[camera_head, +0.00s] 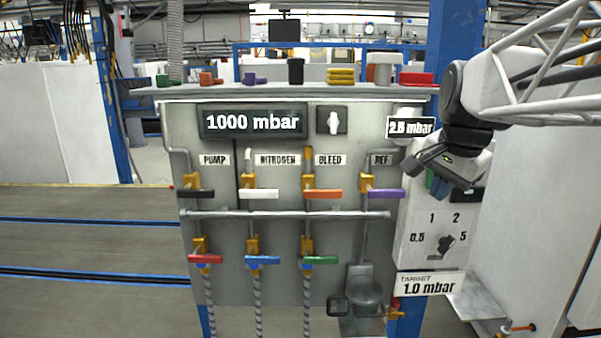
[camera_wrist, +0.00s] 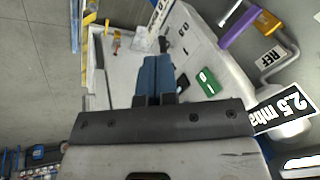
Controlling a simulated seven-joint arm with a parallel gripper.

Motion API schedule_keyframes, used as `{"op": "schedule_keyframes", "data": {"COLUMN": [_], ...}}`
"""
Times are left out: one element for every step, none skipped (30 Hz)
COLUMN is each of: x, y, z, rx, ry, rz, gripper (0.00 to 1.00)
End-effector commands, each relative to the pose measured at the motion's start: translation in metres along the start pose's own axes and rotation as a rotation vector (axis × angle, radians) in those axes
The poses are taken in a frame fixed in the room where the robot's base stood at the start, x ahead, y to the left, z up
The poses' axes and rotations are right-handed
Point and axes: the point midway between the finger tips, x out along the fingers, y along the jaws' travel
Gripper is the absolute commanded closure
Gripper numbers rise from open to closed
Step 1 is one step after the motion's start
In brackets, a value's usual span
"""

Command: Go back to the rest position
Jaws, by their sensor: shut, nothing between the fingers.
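My gripper (camera_head: 437,187) hangs at the right of the panel, in front of the upper part of the selector box (camera_head: 405,235). In the wrist view its blue fingers (camera_wrist: 153,78) are together with nothing between them. The gripper is apart from the black selector knob (camera_head: 446,244), which is below it in the head view. The knob is ringed by the marks 0.5, 1, 2 and 5. A green patch (camera_wrist: 208,82) shows beside the fingers in the wrist view. No rest position is marked in either view.
The grey panel (camera_head: 280,285) carries several coloured valve handles, including the purple REF handle (camera_head: 384,194), left of my gripper. A 1000 mbar display (camera_head: 253,121) is above. A 2.5 mbar display (camera_head: 410,127) is close to my gripper. A shelf (camera_head: 215,90) holds small objects.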

Motion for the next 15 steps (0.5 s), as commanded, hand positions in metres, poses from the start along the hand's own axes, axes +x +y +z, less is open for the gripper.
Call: {"op": "schedule_keyframes", "data": {"x": [0.009, 0.014, 0.022, 0.027, 0.033, 0.041, 0.046, 0.052, 0.059, 0.065, 0.070, 0.077, 0.083, 0.087, 0.092], "y": [0.012, 0.019, 0.028, 0.036, 0.043, 0.053, 0.061, 0.069, 0.080, 0.088, 0.095, 0.105, 0.112, 0.118, 0.126], "z": [0.021, 0.032, 0.046, 0.057, 0.067, 0.081, 0.091, 0.102, 0.115, 0.124, 0.133, 0.145, 0.153, 0.160, 0.168], "rx": [-0.075, -0.123, -0.186, -0.233, -0.280, -0.344, -0.391, -0.438, -0.502, -0.547, -0.590, -0.646, -0.686, -0.722, -0.765], "ry": [-0.007, -0.011, -0.017, -0.021, -0.026, -0.032, -0.037, -0.042, -0.049, -0.054, -0.058, -0.065, -0.070, -0.074, -0.080], "rz": [0.009, 0.014, 0.020, 0.024, 0.028, 0.034, 0.038, 0.043, 0.047, 0.050, 0.052, 0.056, 0.059, 0.061, 0.064], "gripper": [1.00, 1.00, 1.00, 1.00, 1.00, 1.00, 1.00, 1.00, 1.00, 1.00, 1.00, 1.00, 1.00, 1.00, 1.00]}}
